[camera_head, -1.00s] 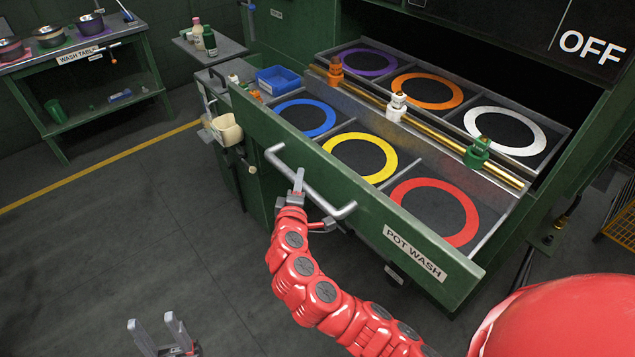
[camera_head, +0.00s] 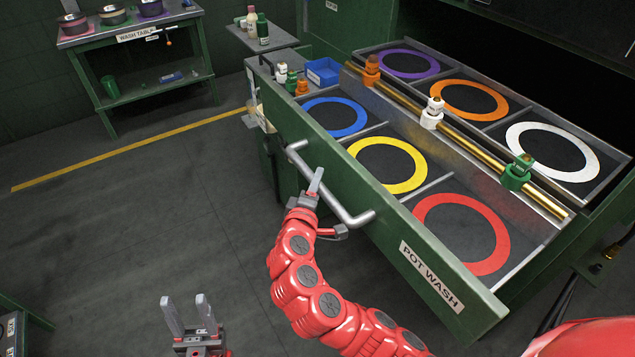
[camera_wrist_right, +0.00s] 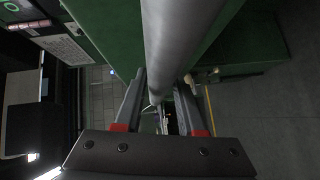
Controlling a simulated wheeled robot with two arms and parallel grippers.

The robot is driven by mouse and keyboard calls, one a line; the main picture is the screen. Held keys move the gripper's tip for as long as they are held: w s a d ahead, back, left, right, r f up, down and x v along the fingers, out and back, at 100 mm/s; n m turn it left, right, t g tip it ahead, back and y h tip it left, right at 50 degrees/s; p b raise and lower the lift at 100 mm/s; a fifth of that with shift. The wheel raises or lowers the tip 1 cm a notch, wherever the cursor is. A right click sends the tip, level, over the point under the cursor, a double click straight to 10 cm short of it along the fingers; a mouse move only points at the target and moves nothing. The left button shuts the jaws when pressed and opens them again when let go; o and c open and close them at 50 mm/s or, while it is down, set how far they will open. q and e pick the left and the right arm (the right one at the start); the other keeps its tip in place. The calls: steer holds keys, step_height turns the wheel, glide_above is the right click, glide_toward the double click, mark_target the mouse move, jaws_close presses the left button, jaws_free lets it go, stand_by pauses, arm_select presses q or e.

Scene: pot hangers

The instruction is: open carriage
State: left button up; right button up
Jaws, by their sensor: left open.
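The carriage (camera_head: 475,292) is a green drawer labelled POT WASH, and it stands pulled out from the machine. Its inside shows coloured rings in separate compartments. A grey bar handle (camera_head: 357,219) is on its front. My right gripper (camera_head: 316,183) is at this handle. In the right wrist view the handle bar (camera_wrist_right: 180,30) runs between the two fingers of my right gripper (camera_wrist_right: 161,82), which sit close along both sides of it. My left gripper (camera_head: 189,314) is open and empty, low in the head view, away from the carriage.
A brass rail (camera_head: 455,126) with orange, white and green blocks crosses above the rings. A blue bin (camera_head: 323,71) and small bottles stand behind the carriage's left end. The wash table (camera_head: 130,33) with pots is at back left. The floor between is clear.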

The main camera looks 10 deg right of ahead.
steer(key=shift+o, duration=1.2)
steer(key=shift+s+a, duration=0.2)
steer(key=shift+s, duration=0.15)
steer(key=v, duration=1.6)
steer(key=shift+s, duration=0.3)
steer(key=shift+r, duration=0.1)
